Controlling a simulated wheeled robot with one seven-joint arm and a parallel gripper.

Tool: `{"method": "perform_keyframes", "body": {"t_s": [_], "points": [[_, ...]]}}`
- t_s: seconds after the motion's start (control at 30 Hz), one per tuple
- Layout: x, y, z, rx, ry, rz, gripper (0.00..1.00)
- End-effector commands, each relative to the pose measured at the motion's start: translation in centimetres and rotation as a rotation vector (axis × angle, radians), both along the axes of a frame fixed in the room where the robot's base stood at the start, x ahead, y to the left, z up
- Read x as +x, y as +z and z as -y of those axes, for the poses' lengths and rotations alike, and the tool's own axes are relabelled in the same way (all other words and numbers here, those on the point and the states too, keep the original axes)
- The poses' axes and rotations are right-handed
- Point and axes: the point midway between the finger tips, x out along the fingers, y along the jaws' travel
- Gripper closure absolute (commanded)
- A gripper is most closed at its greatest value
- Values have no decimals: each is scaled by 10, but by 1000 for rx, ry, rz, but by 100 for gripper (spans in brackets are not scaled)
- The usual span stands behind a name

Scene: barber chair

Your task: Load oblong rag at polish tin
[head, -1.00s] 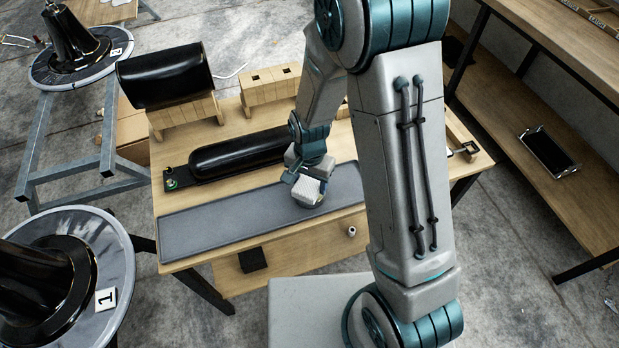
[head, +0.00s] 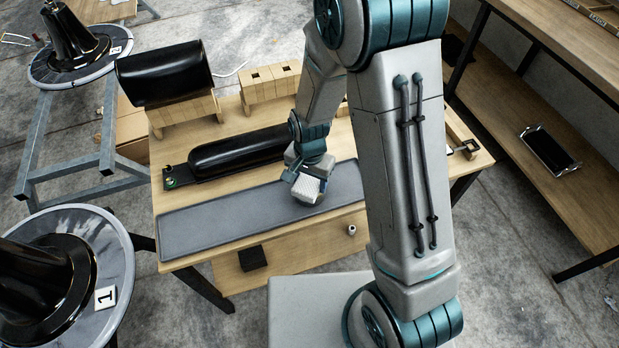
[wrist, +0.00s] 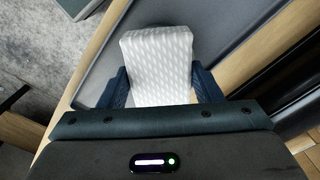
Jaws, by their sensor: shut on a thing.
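The white patterned oblong rag (head: 306,187) is held in my gripper (head: 308,182), low over the grey mat on the workbench. In the wrist view the rag (wrist: 157,58) stands up between the two dark blue fingers of my gripper (wrist: 163,88), which press on its sides.
The grey mat (head: 225,222) lies along the bench's front edge, mostly bare. Behind it lies a long black padded part (head: 238,154). A black cushion on wooden blocks (head: 165,75) and pale wooden blocks (head: 270,82) stand at the back. A shelf unit (head: 505,120) is at right.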

Motion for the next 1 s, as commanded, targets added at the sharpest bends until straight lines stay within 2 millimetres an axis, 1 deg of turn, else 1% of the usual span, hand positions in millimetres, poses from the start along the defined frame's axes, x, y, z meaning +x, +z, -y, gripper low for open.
{"method": "perform_keyframes", "body": {"t_s": [0.53,1.0], "points": [[0,-7,0,0,0,0,60],[0,-7,0,0,0,0,60]]}}
